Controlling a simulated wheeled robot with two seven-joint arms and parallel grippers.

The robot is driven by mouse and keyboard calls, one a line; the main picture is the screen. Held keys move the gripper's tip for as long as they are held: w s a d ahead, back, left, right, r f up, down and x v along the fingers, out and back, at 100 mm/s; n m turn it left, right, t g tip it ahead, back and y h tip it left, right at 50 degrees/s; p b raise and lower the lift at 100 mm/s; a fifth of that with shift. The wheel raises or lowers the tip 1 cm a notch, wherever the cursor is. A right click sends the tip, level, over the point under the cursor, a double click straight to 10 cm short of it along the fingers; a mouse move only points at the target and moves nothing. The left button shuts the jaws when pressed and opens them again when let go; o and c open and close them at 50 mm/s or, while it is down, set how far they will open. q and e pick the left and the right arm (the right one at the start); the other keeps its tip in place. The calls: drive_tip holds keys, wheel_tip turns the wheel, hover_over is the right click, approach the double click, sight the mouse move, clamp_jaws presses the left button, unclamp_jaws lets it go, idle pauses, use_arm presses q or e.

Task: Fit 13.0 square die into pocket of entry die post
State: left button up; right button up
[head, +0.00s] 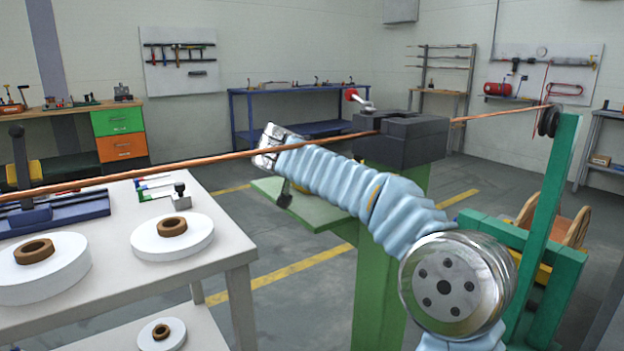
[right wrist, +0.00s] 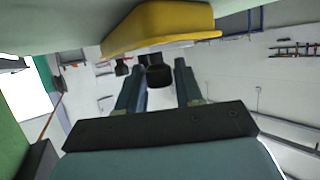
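The entry die post is a green column (head: 378,270) with a dark block head (head: 402,140) on top, in the middle of the head view. My right arm reaches in from the lower right, in front of the post. A dark piece (right wrist: 159,76) shows between the fingertips. I cannot tell whether it is the square die, or whether the fingers press on it. The pocket cannot be made out. My left gripper is not in view.
A copper wire (head: 215,158) runs across the head view to the dark head and a pulley (head: 548,121). A white table (head: 110,283) with white discs (head: 188,244) is at left. A green shelf (head: 322,216) is beside the post. Something yellow (right wrist: 165,25) is close to the fingers.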

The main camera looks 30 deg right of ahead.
clamp_jaws()
drive_tip(key=shift+r, duration=0.15)
